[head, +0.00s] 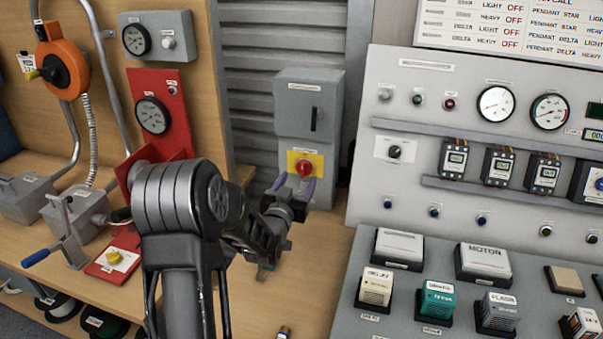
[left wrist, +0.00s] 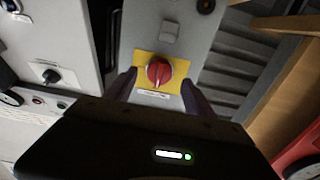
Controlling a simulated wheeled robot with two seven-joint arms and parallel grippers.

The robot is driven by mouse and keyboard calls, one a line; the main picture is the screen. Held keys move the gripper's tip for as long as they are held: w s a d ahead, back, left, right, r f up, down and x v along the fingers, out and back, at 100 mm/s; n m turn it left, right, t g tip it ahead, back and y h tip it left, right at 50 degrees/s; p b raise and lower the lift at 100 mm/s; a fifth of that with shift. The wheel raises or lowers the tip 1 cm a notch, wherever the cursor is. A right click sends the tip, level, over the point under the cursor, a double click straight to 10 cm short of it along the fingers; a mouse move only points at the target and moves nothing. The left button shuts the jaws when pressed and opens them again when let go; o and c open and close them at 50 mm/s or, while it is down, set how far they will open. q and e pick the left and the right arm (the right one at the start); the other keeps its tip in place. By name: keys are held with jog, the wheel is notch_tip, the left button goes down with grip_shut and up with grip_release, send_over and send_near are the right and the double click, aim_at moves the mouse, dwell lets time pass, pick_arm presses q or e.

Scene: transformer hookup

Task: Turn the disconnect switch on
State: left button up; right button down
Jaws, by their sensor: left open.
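The disconnect switch is a red rotary knob (head: 305,168) on a yellow plate (head: 317,160), low on a grey wall box (head: 307,120). In the left wrist view the red knob (left wrist: 159,71) sits on its yellow plate (left wrist: 142,57) between my finger ends. My left gripper (head: 293,186) is open just in front of the knob, with a purple-grey finger on each side. In the left wrist view the left gripper (left wrist: 158,88) shows its fingers apart around the knob's sides. I cannot tell whether they touch it. My right gripper is not in view.
A grey control panel (head: 400,85) with gauges and modules stands on the right. A red gauge panel (head: 165,90) and an orange reel-like device (head: 62,60) are on the left. The wooden bench (head: 318,270) has clear room below the box.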

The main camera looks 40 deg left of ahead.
aim_at(302, 173)
pick_arm(q)
jog(key=shift+x, duration=1.9)
jog(key=c, duration=1.3)
